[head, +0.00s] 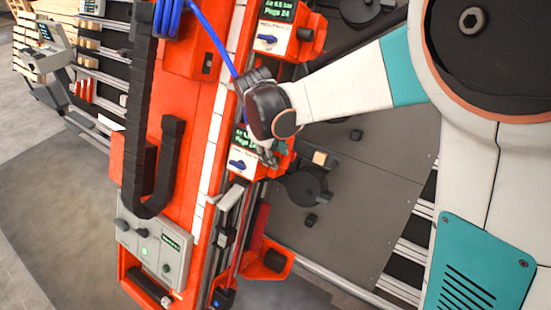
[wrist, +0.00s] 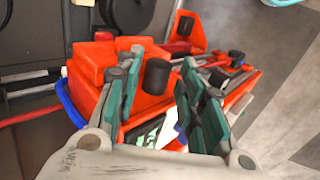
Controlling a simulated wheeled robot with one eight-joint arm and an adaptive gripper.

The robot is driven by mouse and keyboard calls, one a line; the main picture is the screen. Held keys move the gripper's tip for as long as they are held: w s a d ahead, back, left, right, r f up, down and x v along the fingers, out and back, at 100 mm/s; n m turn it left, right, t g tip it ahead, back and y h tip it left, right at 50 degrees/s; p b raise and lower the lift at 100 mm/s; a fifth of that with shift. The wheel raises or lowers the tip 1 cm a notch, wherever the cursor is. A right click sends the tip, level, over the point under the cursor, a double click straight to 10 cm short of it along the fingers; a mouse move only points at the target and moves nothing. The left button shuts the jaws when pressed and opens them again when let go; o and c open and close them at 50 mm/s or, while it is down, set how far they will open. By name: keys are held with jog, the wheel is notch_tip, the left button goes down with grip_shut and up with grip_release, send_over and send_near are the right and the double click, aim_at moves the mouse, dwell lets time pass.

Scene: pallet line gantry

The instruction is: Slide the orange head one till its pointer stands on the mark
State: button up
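Two orange heads with green-lettered displays and blue levers ride the orange beam (head: 208,130) in the head view. The upper head (head: 285,42) is clear of my arm; the lower head (head: 243,160) is partly hidden by my wrist. I cannot read which is head one. My gripper (head: 268,155) is at the lower head. In the wrist view its teal fingers (wrist: 158,100) are spread, with a black knob (wrist: 156,76) on the orange head (wrist: 92,62) showing between and beyond them. I cannot tell whether they touch it. No pointer or mark can be made out.
A grey control box (head: 155,250) with a green light sits at the beam's near end. A black cable chain (head: 140,110) and blue hose (head: 212,38) run along the beam. A dark plate (head: 370,180) with round black parts lies to the right. Grey floor is open at left.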

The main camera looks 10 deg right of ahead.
jog(key=shift+v, duration=2.15)
jog(key=w+d+r+m+t+h+p, duration=0.3)
jog(key=d+r+m, duration=0.15)
jog(key=d, duration=0.75)
jog(key=s+d+f+m+y+b, duration=0.1)
jog(key=s+b, duration=0.4)
jog(key=s, duration=0.8)
jog(key=s+d+f+m+t+y+b, duration=0.1)
jog(key=s+f+m+y+b, duration=0.3)
jog(key=s, duration=0.9)
notch_tip(320, 180, down, 3)
jog(key=shift+d+r+m+t+b, duration=0.25)
jog(key=shift+d+m+b, duration=0.2)
jog(key=shift+b, duration=0.3)
jog(key=shift+s, duration=0.1)
jog(key=shift+c, duration=0.3)
